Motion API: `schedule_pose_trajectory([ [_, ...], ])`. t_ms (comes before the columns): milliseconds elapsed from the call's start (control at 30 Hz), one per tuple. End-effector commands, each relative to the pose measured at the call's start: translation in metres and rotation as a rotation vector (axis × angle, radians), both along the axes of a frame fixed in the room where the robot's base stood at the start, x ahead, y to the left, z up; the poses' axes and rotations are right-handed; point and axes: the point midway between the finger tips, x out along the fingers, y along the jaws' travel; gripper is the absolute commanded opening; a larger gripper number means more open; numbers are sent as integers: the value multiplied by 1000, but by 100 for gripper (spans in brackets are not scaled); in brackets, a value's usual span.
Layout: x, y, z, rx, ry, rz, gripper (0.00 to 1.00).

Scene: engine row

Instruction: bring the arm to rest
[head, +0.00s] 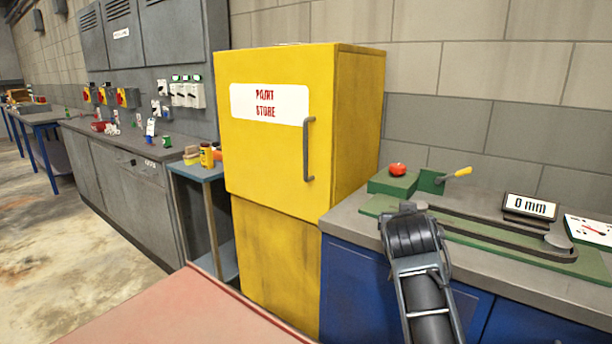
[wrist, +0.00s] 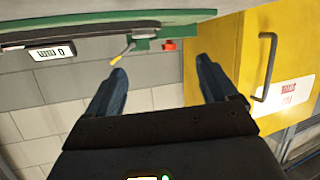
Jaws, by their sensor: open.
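My gripper (wrist: 161,68) is open in the wrist view, its two dark blue fingers apart with nothing between them. The wrist view is turned upside down, with the wall behind the fingers. Beyond the fingertips are the green device with a yellow-handled lever (wrist: 122,54) and a red knob (wrist: 169,45). In the head view my arm (head: 425,285) rises at the lower right, in front of the blue-fronted bench; the gripper's fingers cannot be made out there.
A yellow paint store cabinet (head: 350,130), shut, stands left of my arm. The grey worktop (head: 352,221) bears a green base with a dark track (head: 480,228), a "0 mm" display (head: 530,207) and a dial card (head: 590,230). A small blue table (head: 197,170) stands left of the cabinet.

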Motion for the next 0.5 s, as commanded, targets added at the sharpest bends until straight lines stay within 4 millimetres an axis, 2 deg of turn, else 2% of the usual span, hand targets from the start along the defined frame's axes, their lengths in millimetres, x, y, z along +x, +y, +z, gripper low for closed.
schedule_pose_trajectory([
  [33,-13,-5,-22,-13,8,10,86],
  [200,-63,-18,-83,-58,5,64,86],
  [367,-118,-26,-131,-88,0,119,86],
  [500,-172,-30,-165,-104,-1,165,86],
])
